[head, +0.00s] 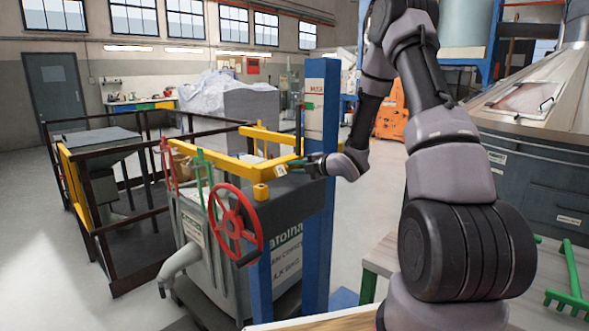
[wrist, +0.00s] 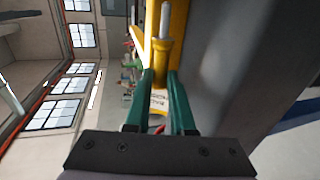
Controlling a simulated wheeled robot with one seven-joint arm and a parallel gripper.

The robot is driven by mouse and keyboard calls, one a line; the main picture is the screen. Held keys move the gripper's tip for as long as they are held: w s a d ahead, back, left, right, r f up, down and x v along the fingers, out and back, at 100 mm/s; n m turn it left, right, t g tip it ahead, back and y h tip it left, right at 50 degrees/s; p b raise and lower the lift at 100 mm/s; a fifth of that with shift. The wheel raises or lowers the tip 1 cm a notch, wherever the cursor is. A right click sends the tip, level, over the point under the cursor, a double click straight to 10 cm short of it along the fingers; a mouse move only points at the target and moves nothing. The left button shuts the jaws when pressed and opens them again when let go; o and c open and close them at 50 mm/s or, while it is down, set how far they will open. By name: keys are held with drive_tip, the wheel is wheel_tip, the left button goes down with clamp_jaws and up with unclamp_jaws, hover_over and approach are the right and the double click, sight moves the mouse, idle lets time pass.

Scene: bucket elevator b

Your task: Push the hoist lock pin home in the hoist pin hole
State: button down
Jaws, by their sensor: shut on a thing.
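My gripper (wrist: 160,82) has its two green fingers closed around the near end of the hoist lock pin. The pin's pale grey rod (wrist: 165,20) shows beyond a yellow collar (wrist: 161,50) in the wrist view, pointing away from me. I cannot tell whether the collar belongs to the pin or the frame. A white label with dark lettering (wrist: 158,101) shows between the fingers. In the head view my gripper (head: 311,166) is at the yellow hoist frame (head: 262,190), near its corner by the blue post. The hoist pin hole is not clearly visible, so I cannot tell the pin's fit.
A blue post (head: 321,105) stands close beside my gripper. A red handwheel (head: 236,222) and grey machine housing (head: 285,235) are below the frame. Dark railings (head: 120,235) stand to the left. A green-handled tool (head: 571,280) lies at the lower right.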

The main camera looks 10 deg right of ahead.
drive_tip(key=shift+w+d, duration=0.7)
drive_tip(key=shift+d, duration=0.25)
drive_tip(key=shift+w+d, duration=0.7)
drive_tip(key=shift+d, duration=0.2)
drive_tip(key=c, duration=0.7)
unclamp_jaws()
drive_tip(key=shift+d, duration=0.1)
drive_tip(key=v, duration=1)
drive_tip(key=shift+s+d+r, duration=0.1)
drive_tip(key=shift+s+d, duration=0.05)
drive_tip(key=shift+s, duration=0.15)
